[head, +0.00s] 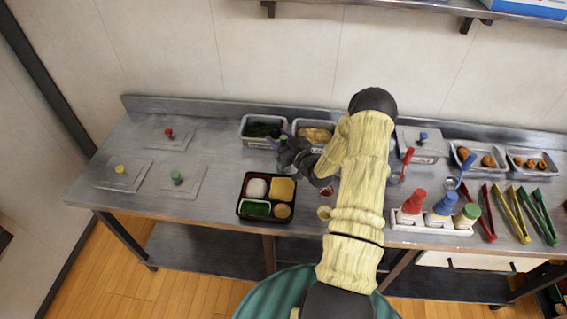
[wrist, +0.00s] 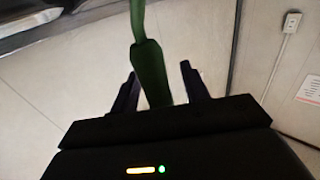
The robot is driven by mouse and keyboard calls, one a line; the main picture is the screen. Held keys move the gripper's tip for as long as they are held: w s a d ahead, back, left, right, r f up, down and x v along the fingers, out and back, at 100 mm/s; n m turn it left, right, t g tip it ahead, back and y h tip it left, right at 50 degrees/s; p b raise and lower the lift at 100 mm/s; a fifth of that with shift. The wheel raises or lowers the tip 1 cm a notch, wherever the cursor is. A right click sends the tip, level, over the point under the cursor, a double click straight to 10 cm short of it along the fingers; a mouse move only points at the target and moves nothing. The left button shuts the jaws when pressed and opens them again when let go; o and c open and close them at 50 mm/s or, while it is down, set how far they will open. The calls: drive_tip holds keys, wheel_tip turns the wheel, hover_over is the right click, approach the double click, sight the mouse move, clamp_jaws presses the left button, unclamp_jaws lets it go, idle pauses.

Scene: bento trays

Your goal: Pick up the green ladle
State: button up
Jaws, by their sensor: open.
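The green ladle (wrist: 150,70) shows in the wrist view, its thick dark green handle running down between my fingers. My gripper (wrist: 160,72) is open there, with one dark finger on each side of the handle and visible gaps between. In the head view my gripper (head: 285,153) is over the front of the food pans, behind the bento tray. A small green tip (head: 283,140) shows beside the fingers and seems to be the ladle's handle. The ladle's bowl is hidden in the head view.
A black bento tray (head: 240,209) with filled compartments stands in front. Metal pans with greens (head: 246,138) and brown food (head: 331,141) stand at the back. Sauce bottles (head: 412,203), tongs (head: 519,229) and red and blue ladles are to the right. Lids with coloured knobs lie left.

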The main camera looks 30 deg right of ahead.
clamp_jaws()
drive_tip(key=shift+r, duration=0.1)
idle(0.3)
wheel_tip(320, 180, up, 10)
drive_tip(key=b, duration=0.2)
idle(0.4)
idle(0.6)
